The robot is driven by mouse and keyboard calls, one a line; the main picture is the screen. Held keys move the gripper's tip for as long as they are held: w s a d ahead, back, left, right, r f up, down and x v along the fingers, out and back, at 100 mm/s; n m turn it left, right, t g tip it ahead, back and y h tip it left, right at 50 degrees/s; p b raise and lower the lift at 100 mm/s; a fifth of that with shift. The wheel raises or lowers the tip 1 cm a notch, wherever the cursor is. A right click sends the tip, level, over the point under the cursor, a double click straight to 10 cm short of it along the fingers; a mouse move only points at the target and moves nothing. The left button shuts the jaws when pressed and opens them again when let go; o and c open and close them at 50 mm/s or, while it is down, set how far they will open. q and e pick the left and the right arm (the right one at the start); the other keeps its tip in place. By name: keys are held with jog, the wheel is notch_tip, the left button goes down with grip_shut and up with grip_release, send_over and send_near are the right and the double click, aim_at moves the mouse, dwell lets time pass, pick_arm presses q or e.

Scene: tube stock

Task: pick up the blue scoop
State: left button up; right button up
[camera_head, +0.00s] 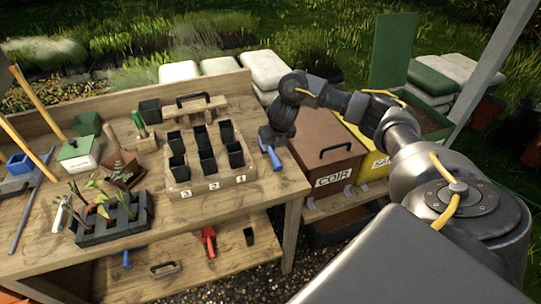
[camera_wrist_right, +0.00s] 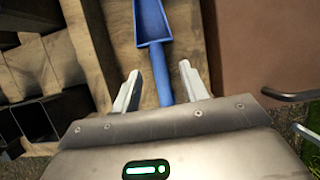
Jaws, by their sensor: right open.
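The blue scoop (camera_head: 273,157) lies at the right end of the wooden bench, beside the pot tray. In the right wrist view the blue scoop (camera_wrist_right: 153,28) points away, and its handle runs down between the two fingers. My right gripper (camera_wrist_right: 160,84) is open, with one finger on each side of the handle and a gap to both. In the head view my right gripper (camera_head: 274,136) is over the scoop and hides part of it. My left gripper is not in view.
A wooden tray (camera_head: 212,184) of black pots stands just left of the scoop. The brown COIR box (camera_head: 325,155) is off the bench's right edge. Seedlings in a black tray (camera_head: 113,225) and tools fill the bench's left side.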

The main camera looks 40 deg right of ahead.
aim_at(271, 151)
jog(key=shift+s, duration=0.1)
jog(key=shift+f+p, duration=0.35)
jog(key=x, duration=0.4)
jog(key=shift+a+f+p, duration=0.1)
jog(key=shift+f+p, duration=0.15)
jog(key=shift+p, duration=0.15)
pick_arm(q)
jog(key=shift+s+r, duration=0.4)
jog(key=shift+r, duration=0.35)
pick_arm(e)
jog(key=shift+c, duration=0.3)
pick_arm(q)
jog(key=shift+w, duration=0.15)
pick_arm(e)
grip_shut()
